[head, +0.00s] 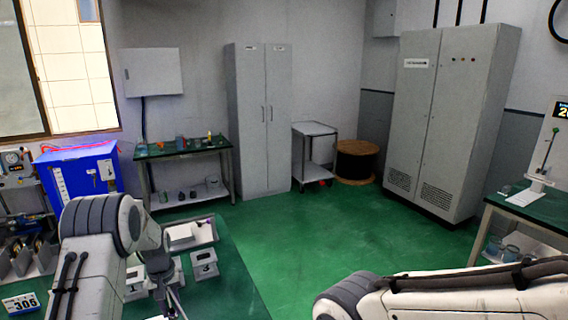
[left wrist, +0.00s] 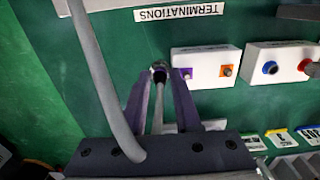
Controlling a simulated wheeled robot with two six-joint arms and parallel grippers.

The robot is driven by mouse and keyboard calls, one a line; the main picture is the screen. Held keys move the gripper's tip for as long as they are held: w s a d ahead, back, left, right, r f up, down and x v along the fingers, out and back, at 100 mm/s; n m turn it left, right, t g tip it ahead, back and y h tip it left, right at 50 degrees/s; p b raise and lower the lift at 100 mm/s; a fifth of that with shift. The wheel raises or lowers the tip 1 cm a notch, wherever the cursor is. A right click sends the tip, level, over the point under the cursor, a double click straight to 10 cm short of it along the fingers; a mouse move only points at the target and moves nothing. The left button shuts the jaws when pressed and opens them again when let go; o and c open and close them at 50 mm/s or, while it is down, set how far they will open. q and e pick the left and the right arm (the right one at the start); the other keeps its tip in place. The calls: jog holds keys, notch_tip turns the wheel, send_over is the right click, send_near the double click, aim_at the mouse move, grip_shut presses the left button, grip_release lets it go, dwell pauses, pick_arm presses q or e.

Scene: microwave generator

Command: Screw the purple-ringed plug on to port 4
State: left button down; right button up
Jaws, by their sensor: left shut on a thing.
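My left gripper (left wrist: 160,80) points away from the camera in the left wrist view, its two fingers closing toward a small dark-ended plug (left wrist: 159,70) at their tips. The plug's ring colour is not clear. A thick grey cable (left wrist: 95,70) runs from the top edge down across the gripper's base. In the head view the left gripper (head: 172,296) is over the green bench, among grey blocks numbered 1 (head: 136,284) and 3 (head: 204,268). I cannot make out a port 4. My right arm shows at the lower right, but its gripper is out of view.
In the left wrist view, a white box with purple and orange squares (left wrist: 205,58) is just right of the fingertips. Another white box (left wrist: 284,54) has blue and red round fittings. A TERMINATIONS label (left wrist: 179,11) lies beyond. Several small labelled items (left wrist: 280,142) sit lower right.

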pick_arm(q)
jog(key=shift+s+d+f, duration=0.1)
jog(key=shift+s+d, duration=0.15)
jog(key=shift+d, duration=0.7)
jog(key=shift+s+d+f, duration=0.1)
jog(key=shift+s+d, duration=0.15)
jog(key=shift+d, duration=0.65)
jog(key=shift+s+d+f, duration=0.1)
jog(key=shift+s+d, duration=0.1)
jog(key=shift+d, duration=0.6)
jog(key=shift+s+d, duration=0.25)
jog(key=shift+d, duration=0.55)
jog(key=shift+s+d+f, duration=0.1)
jog(key=shift+s+d, duration=0.1)
jog(key=shift+d, duration=0.6)
jog(key=shift+s+d+f, duration=0.1)
jog(key=shift+s+d, duration=0.1)
jog(key=shift+d, duration=0.6)
jog(key=shift+s+d, duration=0.25)
jog(key=shift+d, duration=0.55)
jog(key=shift+s+d+f, duration=0.1)
jog(key=shift+s+d, duration=0.1)
jog(key=shift+d, duration=0.6)
jog(key=d, duration=0.2)
jog(key=s+d, duration=0.1)
jog(key=d, duration=0.1)
jog(key=shift+s+d+f, duration=0.1)
jog(key=shift+d+f, duration=0.05)
jog(key=shift+d, duration=0.05)
jog(key=shift+f, duration=0.15)
